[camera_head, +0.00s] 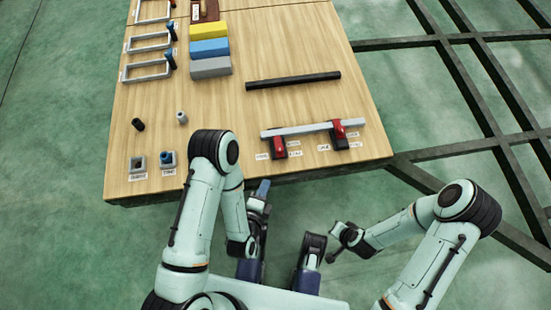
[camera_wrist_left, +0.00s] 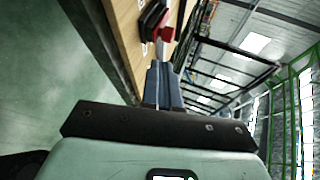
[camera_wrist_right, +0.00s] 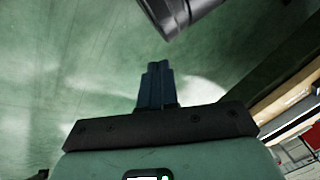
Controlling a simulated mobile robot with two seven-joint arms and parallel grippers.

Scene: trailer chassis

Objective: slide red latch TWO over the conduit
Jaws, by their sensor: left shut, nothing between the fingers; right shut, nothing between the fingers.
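Two red latches on dark bases stand at the table's near right: a left one (camera_head: 278,147) and a right one (camera_head: 338,134). Their small labels are unreadable, so I cannot tell which is TWO. A light grey bar (camera_head: 305,129), apparently the conduit, lies across both. My left gripper (camera_head: 263,188) is shut and empty just off the near table edge, left of and nearer than the left latch. In the left wrist view, a red latch (camera_wrist_left: 165,34) shows beyond the shut fingers (camera_wrist_left: 163,82). My right gripper (camera_wrist_right: 157,85) is shut and empty over the floor, away from the table.
A black rod (camera_head: 293,80) lies behind the bar. Yellow, blue and grey blocks (camera_head: 209,48) and light frames (camera_head: 148,70) stand at the back left. Small sockets and pegs (camera_head: 138,163) are at the near left. The wooden table's middle (camera_head: 240,110) is clear.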

